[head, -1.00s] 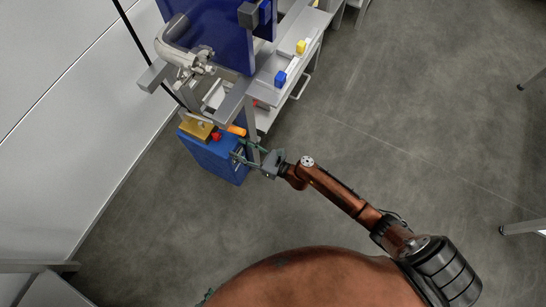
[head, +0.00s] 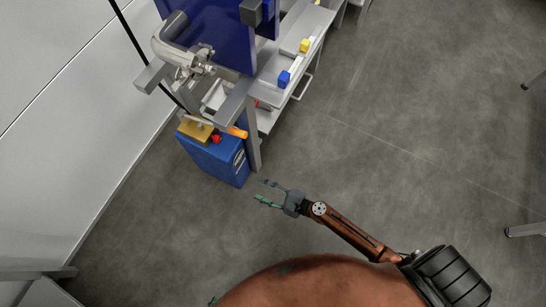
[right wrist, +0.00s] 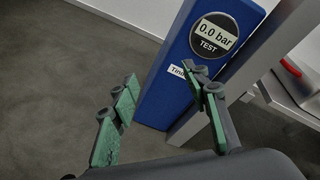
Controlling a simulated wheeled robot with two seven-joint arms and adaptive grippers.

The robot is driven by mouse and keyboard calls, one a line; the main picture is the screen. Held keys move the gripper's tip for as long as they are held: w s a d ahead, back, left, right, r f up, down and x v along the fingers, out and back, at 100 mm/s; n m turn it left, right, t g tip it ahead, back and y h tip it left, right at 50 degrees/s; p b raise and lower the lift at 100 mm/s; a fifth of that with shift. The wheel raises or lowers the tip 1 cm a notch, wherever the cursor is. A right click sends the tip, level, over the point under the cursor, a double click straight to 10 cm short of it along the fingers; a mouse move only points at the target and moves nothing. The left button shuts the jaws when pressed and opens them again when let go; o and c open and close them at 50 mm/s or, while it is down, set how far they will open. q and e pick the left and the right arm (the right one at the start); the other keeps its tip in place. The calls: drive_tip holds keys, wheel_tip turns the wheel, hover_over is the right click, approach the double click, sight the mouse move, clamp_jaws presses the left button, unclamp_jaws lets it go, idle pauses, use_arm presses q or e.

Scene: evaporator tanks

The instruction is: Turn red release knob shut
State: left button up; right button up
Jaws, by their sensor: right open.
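The red knob (head: 215,139) sits on top of the blue box (head: 215,160), beside a brass-coloured block (head: 196,130) and an orange handle (head: 237,132). My right gripper (head: 259,190) is open and empty, to the lower right of the box and apart from it. In the right wrist view, its green-padded fingers (right wrist: 160,76) stand apart in front of the blue box (right wrist: 190,75). A round label there reads "0.0 bar TEST" (right wrist: 214,35). The red knob is not visible in that view. A small green sliver at the head view's bottom edge may be my left gripper (head: 212,301).
A grey metal post (head: 253,148) stands right beside the box, below a shelf rack with a blue block (head: 284,78) and a yellow block (head: 304,45). A bent steel pipe (head: 175,50) hangs above the box. Open floor (head: 380,150) lies to the right.

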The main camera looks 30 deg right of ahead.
drive_tip(key=s+d+f+n+g+h, duration=0.1)
drive_tip(key=s+f+n, duration=0.3)
drive_tip(key=s, duration=0.2)
drive_tip(key=shift+s+d+b, duration=0.3)
drive_tip(key=shift+s+b, duration=0.05)
drive_tip(key=shift+b, duration=0.05)
